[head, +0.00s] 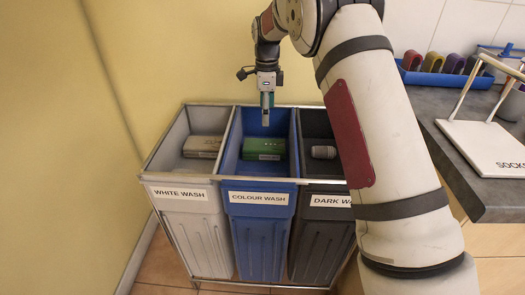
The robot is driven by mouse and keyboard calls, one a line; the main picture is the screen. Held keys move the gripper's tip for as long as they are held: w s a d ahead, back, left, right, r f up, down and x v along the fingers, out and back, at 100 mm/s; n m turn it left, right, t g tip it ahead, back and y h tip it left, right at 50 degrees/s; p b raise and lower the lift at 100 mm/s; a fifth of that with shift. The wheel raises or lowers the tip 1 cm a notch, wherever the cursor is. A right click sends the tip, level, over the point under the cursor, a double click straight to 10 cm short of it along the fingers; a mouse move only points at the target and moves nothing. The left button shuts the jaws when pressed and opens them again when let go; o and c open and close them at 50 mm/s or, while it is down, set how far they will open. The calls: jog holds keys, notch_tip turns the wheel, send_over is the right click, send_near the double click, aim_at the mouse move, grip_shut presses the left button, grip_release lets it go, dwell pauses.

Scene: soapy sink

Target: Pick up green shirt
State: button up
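A green folded item (264,148), which looks like the green shirt, lies in the blue bin marked COLOUR WASH (258,197). My gripper (266,117) points down above the blue bin, over the green item and apparently apart from it. The fingers are small and seen from the side. I cannot tell whether they are open or shut, and no held thing shows clearly between them.
A white bin (180,197) with a beige item (202,146) stands left, and a dark bin (318,190) with a grey roll (323,152) right. The counter (475,170) holds a blue rack (440,79) of coloured items and a white SOCKS stand (482,146). A yellow wall is behind.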

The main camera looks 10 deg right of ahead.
aim_at(264, 145)
notch_tip(264, 145, down, 9)
jog(key=shift+w+r+b, duration=0.1)
jog(key=shift+b, duration=1)
jog(key=f, duration=0.1)
jog(key=f+b, duration=0.1)
jog(key=f, duration=0.1)
jog(key=f+b, duration=0.1)
jog(key=f, duration=0.1)
jog(key=shift+w+a+f, duration=0.1)
jog(key=shift+a, duration=0.15)
jog(key=c, duration=1.4)
